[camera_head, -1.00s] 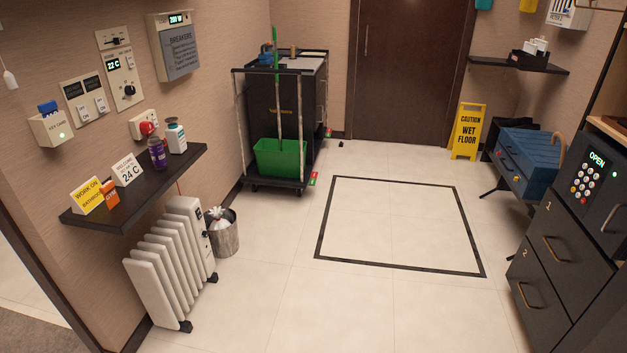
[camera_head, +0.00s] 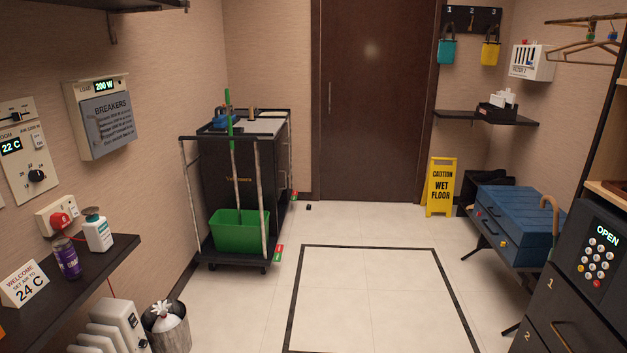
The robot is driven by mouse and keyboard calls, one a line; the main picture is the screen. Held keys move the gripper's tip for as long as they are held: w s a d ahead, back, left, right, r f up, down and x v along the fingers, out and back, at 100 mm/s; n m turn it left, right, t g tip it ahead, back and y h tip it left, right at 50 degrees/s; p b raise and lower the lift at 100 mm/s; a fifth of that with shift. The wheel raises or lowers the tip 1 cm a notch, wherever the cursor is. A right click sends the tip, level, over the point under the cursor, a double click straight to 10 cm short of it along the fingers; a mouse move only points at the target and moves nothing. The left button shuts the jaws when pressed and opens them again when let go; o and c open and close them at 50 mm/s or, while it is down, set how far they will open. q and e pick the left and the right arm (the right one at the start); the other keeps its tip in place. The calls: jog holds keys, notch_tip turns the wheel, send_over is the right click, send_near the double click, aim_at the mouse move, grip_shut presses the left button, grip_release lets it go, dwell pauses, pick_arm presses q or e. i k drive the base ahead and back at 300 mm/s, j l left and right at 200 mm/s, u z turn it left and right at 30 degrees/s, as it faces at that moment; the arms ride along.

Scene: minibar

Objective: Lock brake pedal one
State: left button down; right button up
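A dark housekeeping cart (camera_head: 228,172) stands against the left wall near the brown door. A green bucket (camera_head: 240,231) sits on its front ledge, with a green-handled tool (camera_head: 232,140) upright above it. Small red-and-green pedals show low on the cart's right side, one at the front corner (camera_head: 278,253) and one farther back (camera_head: 294,196). Their labels are too small to read, so I cannot tell which is pedal one. Neither of my grippers is in view.
A yellow wet-floor sign (camera_head: 441,187) and a blue case (camera_head: 518,226) stand at the right. A small dark object (camera_head: 308,206) lies on the floor by the door. A bin (camera_head: 167,328) and radiator (camera_head: 112,328) are at lower left. The framed floor area (camera_head: 380,300) is clear.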

aim_at(280, 248)
jog(key=i, duration=0.95)
jog(key=i+u, duration=0.1)
jog(key=i, duration=0.9)
jog(key=i+l, duration=0.2)
jog(key=i, duration=0.75)
jog(key=i+l, duration=0.1)
jog(key=i, duration=0.9)
jog(key=i+l+u, duration=0.1)
jog(key=i+u, duration=0.15)
jog(key=i, duration=0.25)
jog(key=i+l+u, duration=0.25)
jog(key=i, duration=0.2)
jog(key=j, duration=0.1)
